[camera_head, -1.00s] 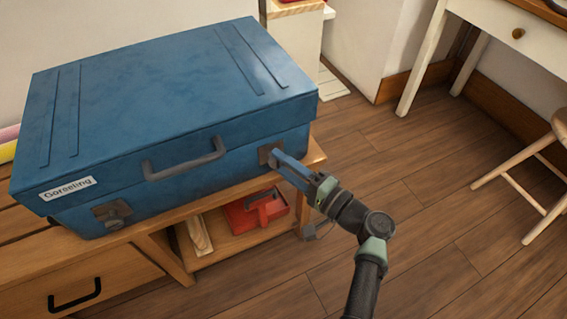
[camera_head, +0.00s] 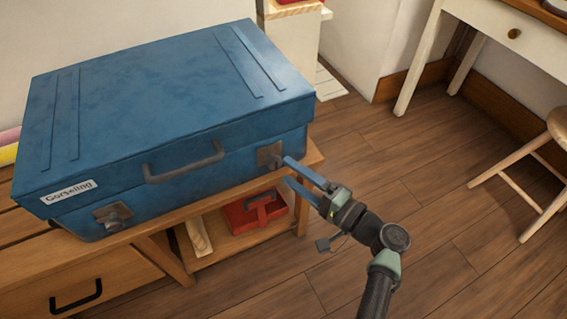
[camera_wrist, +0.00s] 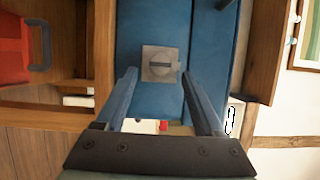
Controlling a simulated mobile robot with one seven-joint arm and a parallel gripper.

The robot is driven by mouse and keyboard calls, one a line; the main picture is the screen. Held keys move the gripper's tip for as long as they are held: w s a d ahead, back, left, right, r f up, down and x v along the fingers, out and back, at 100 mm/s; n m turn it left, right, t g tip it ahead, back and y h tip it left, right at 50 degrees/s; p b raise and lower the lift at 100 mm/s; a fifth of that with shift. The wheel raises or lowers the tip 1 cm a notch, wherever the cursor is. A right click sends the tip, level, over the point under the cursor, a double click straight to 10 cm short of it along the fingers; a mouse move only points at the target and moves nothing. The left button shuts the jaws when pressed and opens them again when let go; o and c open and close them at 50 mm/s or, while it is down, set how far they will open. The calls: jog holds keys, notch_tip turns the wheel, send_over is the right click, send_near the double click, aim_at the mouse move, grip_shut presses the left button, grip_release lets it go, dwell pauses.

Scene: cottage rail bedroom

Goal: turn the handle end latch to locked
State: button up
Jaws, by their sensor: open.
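A blue suitcase (camera_head: 150,110) lies flat with its front towards me, a carry handle (camera_head: 184,162) in the middle. A square metal latch (camera_head: 269,154) is at the front's right end and another latch (camera_head: 112,216) at its left end. My gripper (camera_head: 287,170) is open and empty in front of the right-end latch. In the wrist view this latch (camera_wrist: 160,64) shows a round knob with a bar lying across the picture. My fingertips (camera_wrist: 161,73) appear on either side of it, with no clear contact. I cannot tell whether the bar's angle means locked.
The suitcase rests on a wooden bench (camera_head: 160,246) with an open shelf below. A red tray or box (camera_head: 254,213) stands on that shelf, below and left of my gripper. A white desk (camera_head: 490,28) and a stool (camera_head: 545,150) are farther right. Bare floor (camera_head: 420,215) lies between.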

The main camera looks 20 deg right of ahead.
jog(key=p+v, duration=0.1)
jog(key=v, duration=0.8)
jog(key=shift+s+d, duration=0.1)
